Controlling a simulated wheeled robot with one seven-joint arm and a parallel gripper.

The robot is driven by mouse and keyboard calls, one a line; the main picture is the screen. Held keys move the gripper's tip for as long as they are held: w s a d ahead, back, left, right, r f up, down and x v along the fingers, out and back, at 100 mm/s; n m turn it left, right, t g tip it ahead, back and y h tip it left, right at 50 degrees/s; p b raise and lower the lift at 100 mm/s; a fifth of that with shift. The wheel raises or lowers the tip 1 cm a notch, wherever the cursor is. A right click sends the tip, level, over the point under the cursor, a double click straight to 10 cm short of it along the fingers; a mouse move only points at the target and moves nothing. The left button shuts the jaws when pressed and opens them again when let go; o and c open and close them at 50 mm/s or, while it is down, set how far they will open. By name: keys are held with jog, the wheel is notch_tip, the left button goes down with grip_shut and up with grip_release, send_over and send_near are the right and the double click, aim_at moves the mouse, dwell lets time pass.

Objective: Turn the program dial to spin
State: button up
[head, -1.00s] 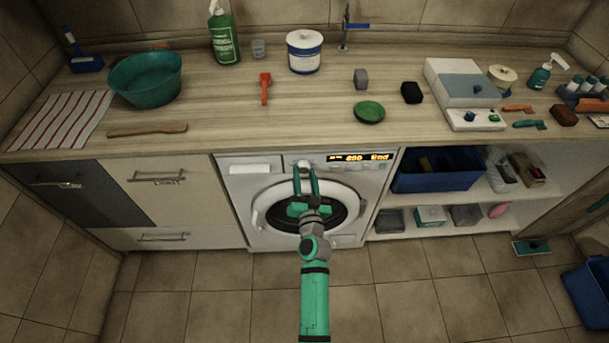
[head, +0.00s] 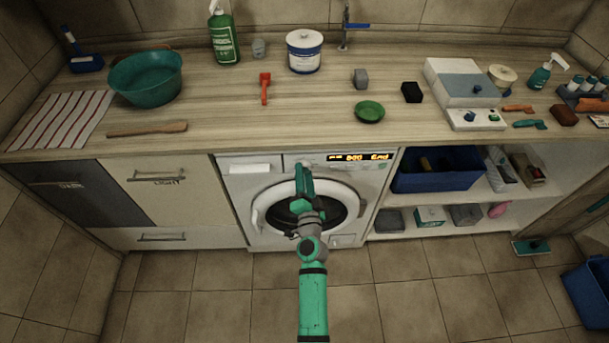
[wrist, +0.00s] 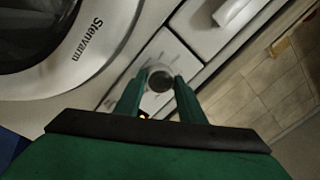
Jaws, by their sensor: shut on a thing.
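The washing machine (head: 240,181) stands under the counter, with its round door below the control panel. Its lit display (head: 358,157) shows orange characters, too small to read surely. The program dial (wrist: 160,76) is a round grey knob in the wrist view, between my gripper's fingertips. My gripper (wrist: 158,84) is shut on the dial, one green finger on each side. In the head view my gripper (head: 303,168) reaches up to the panel and hides most of the dial. The dial's pointer and marks cannot be made out.
The detergent drawer (head: 250,169) is left of the dial. Drawers flank the machine on the left, and open shelves with a blue bin (head: 437,181) on the right. The counter above holds a green basin (head: 147,79) and several other items. The floor in front is clear.

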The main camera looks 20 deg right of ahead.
dwell(0.4)
jog(key=o, duration=1)
jog(key=shift+o, duration=0.2)
jog(key=shift+s, duration=0.1)
jog(key=v, duration=1)
jog(key=shift+s, duration=0.35)
jog(key=shift+a, duration=0.15)
